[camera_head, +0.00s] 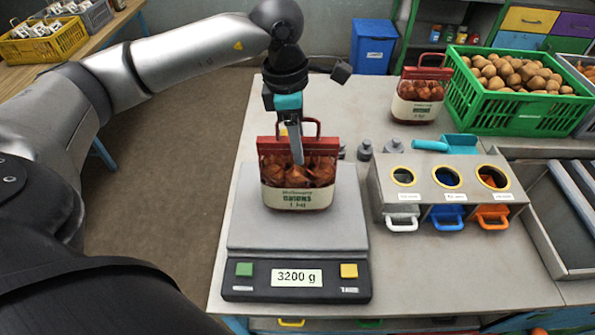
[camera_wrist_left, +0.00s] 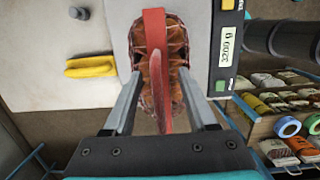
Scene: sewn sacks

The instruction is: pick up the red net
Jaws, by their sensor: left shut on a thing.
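A red net of onions (camera_head: 298,185) with a red top, red handle and white label stands upright on the scale (camera_head: 245,225). My left gripper (camera_head: 297,155) points down at its top and is shut on the red net. In the left wrist view the red net (camera_wrist_left: 175,45) lies between the two fingers (camera_wrist_left: 160,92), with its red band running down the middle. I cannot tell whether the net's base is pressing on the scale, which reads 3200 g. My right gripper is not in view.
A second red net (camera_head: 418,95) stands farther back, near a green crate of potatoes (camera_head: 530,115). The bench front right is clear. A blue bin (camera_head: 373,50) stands behind.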

